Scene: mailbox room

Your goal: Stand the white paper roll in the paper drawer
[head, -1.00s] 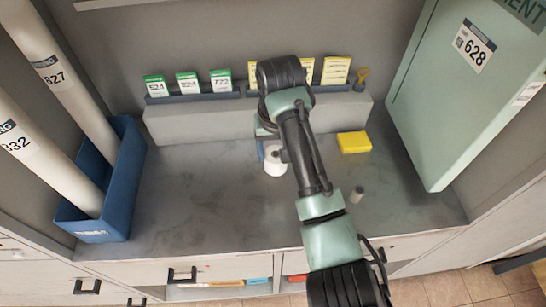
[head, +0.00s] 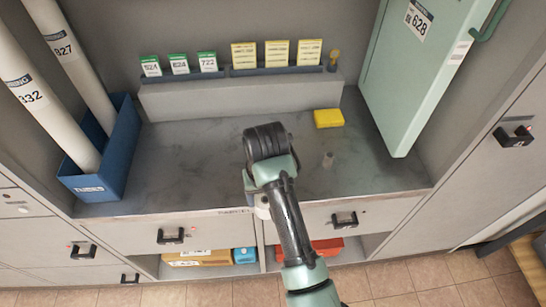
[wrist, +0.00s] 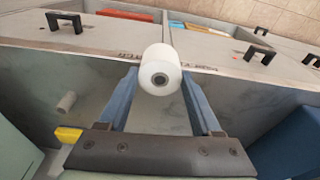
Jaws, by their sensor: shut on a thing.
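The white paper roll (wrist: 160,70) is between the two blue fingers of my gripper (wrist: 162,88) in the wrist view, with its dark-cored end facing the camera. In the head view my arm hides most of the gripper, and only a bit of the roll (head: 262,208) shows near the counter's front edge. Below the counter are a left drawer front (head: 125,237) and a right drawer front (head: 375,212), both looking shut. Small print shows on the fronts, but I cannot read which is the paper drawer.
A yellow block (head: 328,118) and a small grey cylinder (head: 327,160) stand on the counter (head: 190,165). A blue bin (head: 105,165) holds long tubes at left. A green cabinet door (head: 410,80) stands at right. Open shelves below hold boxes.

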